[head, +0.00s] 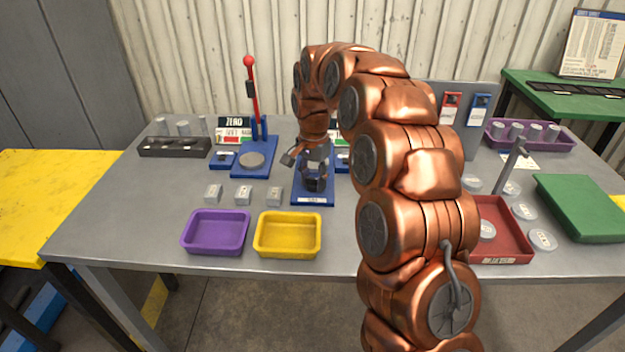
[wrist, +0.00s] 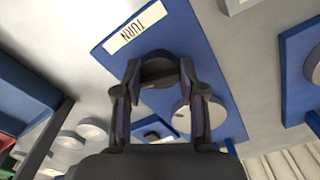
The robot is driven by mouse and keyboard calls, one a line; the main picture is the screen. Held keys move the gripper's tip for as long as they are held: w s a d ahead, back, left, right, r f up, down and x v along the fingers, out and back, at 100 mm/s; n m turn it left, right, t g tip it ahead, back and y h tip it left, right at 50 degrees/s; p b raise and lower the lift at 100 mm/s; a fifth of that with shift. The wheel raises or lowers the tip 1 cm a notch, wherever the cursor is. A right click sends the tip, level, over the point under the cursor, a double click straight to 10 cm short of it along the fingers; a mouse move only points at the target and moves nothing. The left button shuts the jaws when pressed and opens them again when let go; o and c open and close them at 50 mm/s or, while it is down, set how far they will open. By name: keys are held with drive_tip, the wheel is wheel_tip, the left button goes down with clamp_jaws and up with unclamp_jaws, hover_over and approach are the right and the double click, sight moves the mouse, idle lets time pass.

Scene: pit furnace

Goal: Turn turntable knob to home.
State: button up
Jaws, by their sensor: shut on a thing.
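The turntable's blue base (head: 313,198) lies on the grey table near its middle, with a white label at its front edge. In the wrist view the same blue base (wrist: 190,45) carries a label that reads TURN. The dark round knob (wrist: 158,69) sits near that label, between my fingertips. A pale grey disc (wrist: 200,116) lies on the base behind the knob, partly covered by a finger. My gripper (head: 316,183) points down over the base and is shut on the knob. Its fingers and my arm hide most of the knob in the head view, and I cannot read its pointing direction.
A blue press with a red lever (head: 251,95) stands left of the turntable. Several small grey blocks (head: 243,196), a purple tray (head: 216,247) and a yellow tray (head: 287,252) lie in front. A red tray (head: 513,260) and green box (head: 590,205) stand right.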

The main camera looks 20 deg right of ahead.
drive_tip(key=n, duration=0.5)
drive_tip(key=shift+n, duration=0.3)
drive_tip(key=n, duration=0.5)
drive_tip(key=shift+b, duration=0.3)
drive_tip(key=n, duration=0.6)
drive_tip(key=n+p, duration=0.1)
drive_tip(key=n, duration=0.3)
drive_tip(key=shift+n, duration=0.3)
drive_tip(key=o, duration=1.1)
drive_tip(key=shift+o, duration=0.2)
